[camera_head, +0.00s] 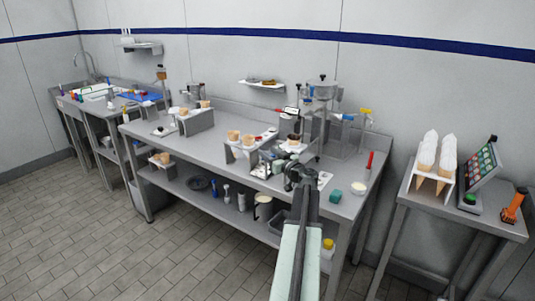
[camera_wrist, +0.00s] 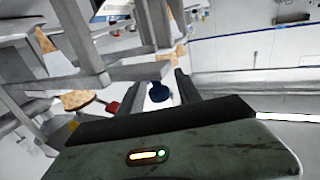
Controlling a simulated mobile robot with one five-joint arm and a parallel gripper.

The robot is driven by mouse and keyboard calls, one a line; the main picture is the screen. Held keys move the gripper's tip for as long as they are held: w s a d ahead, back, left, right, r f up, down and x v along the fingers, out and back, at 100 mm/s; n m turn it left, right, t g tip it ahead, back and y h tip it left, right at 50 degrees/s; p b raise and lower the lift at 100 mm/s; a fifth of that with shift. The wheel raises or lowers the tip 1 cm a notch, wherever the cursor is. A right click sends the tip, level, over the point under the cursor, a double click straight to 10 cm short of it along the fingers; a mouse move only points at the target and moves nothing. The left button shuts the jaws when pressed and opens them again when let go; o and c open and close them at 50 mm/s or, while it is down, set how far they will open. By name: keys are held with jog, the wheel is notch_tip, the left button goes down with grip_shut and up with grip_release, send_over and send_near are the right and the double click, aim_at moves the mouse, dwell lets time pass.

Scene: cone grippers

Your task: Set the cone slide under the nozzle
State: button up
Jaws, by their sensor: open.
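The filling machine (camera_head: 322,95) with its clear hopper stands at the back right of the steel bench. The nozzle is too small to make out. A small metal fixture (camera_head: 268,163) sits in front of the machine, with a dark-topped cone (camera_head: 293,138) close by; I cannot tell which part is the cone slide.
A metal cone rack (camera_head: 242,152) stands left of the fixture. A teal block (camera_head: 336,196), white tub (camera_head: 358,188) and red bottle (camera_head: 369,160) are at the right. A side table (camera_head: 480,222) bears wrapped cones and a screen. In the wrist view, metal bars (camera_wrist: 125,72) pass close to the gripper.

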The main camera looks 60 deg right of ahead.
jog(key=shift+w, duration=0.15)
jog(key=shift+c, duration=0.3)
grip_shut()
jog(key=shift+d, duration=0.1)
dwell(1.0)
